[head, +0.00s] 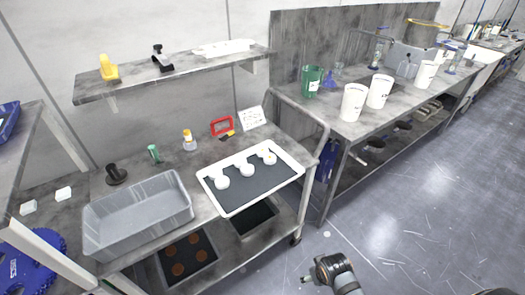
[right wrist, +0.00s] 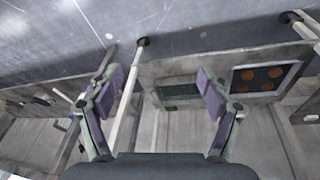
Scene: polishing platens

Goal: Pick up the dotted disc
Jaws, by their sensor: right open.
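Three small white discs stand in a row on the dark mat of a white-rimmed tray (head: 238,211) on the metal bench: a left disc (head: 222,183), a middle disc (head: 247,170) and a right disc (head: 270,158). The right disc seems to carry small coloured marks; the dots are too small to be sure of. My right gripper (head: 309,276) is low over the floor, to the right of the bench and well apart from the tray. In the right wrist view the right gripper (right wrist: 163,92) is open and empty. My left gripper is not in view.
A grey bin (head: 137,215) stands left of the tray. A bottle (head: 189,141), a red-handled item (head: 222,126) and a white sign (head: 251,119) stand behind it. A second bench with white beakers (head: 353,102) is at the right. The floor (head: 420,215) is clear.

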